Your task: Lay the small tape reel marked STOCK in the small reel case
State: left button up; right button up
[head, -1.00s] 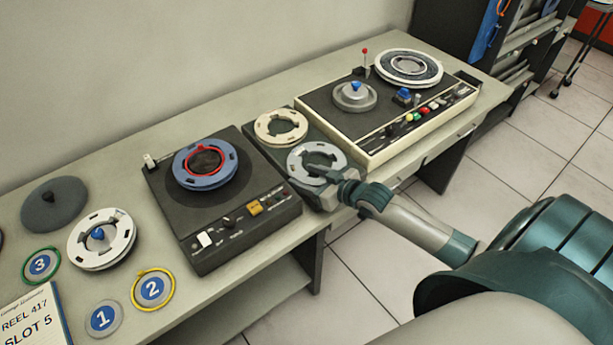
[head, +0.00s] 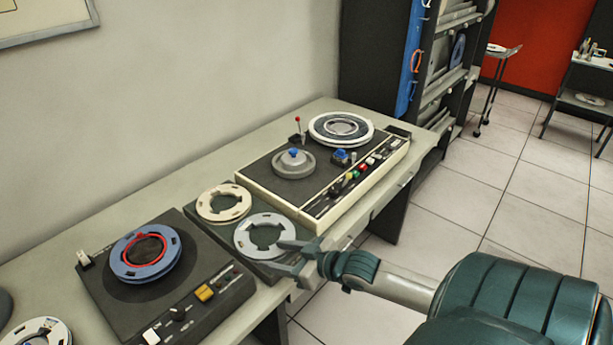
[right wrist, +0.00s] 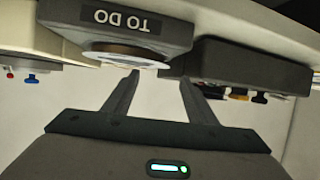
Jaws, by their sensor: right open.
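Two small tape reels lie on a dark grey tray (head: 238,261) at the middle of the bench: a cream reel (head: 223,203) behind and a pale grey reel (head: 264,236) in front. I cannot read STOCK on either. My right gripper (head: 290,257) is open and empty at the tray's front right corner, close to the grey reel. In the right wrist view the open fingers (right wrist: 159,78) point at the tray's edge, labelled TO DO (right wrist: 120,20), with a reel's pale rim (right wrist: 130,57) on it. I cannot identify the small reel case. My left gripper is not in view.
A tape deck with a blue reel (head: 147,252) stands left of the tray. A cream-edged deck (head: 375,181) with a large reel (head: 341,129) stands to the right. A dark shelf rack (head: 440,80) and a cart (head: 493,75) stand beyond the bench.

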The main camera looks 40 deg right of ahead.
jog(key=b+v, duration=0.1)
jog(key=v, duration=0.8)
jog(key=shift+s, duration=0.1)
dwell(0.7)
